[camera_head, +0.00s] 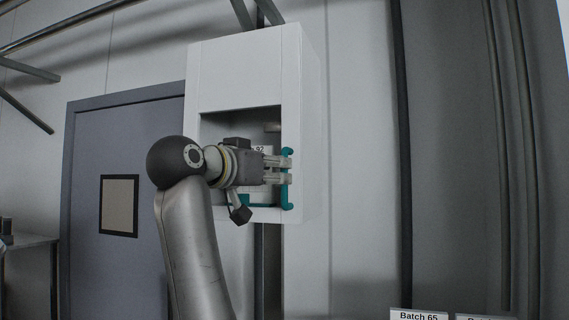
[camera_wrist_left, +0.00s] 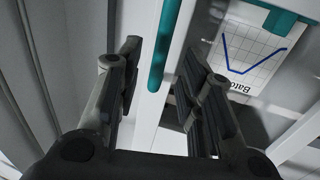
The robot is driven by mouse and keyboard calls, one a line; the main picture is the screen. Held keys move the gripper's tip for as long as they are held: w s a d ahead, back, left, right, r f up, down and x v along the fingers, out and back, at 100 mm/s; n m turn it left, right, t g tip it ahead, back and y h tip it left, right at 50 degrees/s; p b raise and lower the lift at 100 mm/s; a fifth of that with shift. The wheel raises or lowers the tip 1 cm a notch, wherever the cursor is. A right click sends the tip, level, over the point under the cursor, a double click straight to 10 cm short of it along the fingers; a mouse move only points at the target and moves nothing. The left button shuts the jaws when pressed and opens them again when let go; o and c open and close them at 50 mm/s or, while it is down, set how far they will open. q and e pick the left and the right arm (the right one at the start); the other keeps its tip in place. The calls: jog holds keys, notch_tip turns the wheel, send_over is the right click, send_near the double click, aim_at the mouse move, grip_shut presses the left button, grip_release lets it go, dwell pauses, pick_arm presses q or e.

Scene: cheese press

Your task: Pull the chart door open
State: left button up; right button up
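The chart door (camera_head: 292,80) is on a white box on the wall, with a window in its front and a teal vertical handle (camera_head: 285,197) at its right side. Behind the window hangs a chart sheet with a blue line, clearer in the left wrist view (camera_wrist_left: 254,50). My left gripper (camera_head: 282,170) reaches the handle from the left, its fingers level with the middle of the handle. In the left wrist view the fingers are apart, with the teal handle (camera_wrist_left: 163,50) showing between them. I see no contact with either finger. My right gripper is not in view.
A grey door (camera_head: 90,245) with a small panel stands left of the box. Dark vertical pipes (camera_head: 403,150) run down the wall at the right. Batch labels (camera_head: 418,315) show at the bottom right. The wall between box and pipes is bare.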

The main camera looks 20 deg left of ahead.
aim_at(282, 172)
pick_arm(q)
jog(key=p+x, duration=0.1)
jog(key=x, duration=0.3)
jog(key=shift+r+p, duration=0.15)
jog(key=shift+p, duration=0.2)
jog(key=shift+w+d, duration=0.1)
jog(key=shift+w, duration=0.4)
grip_shut()
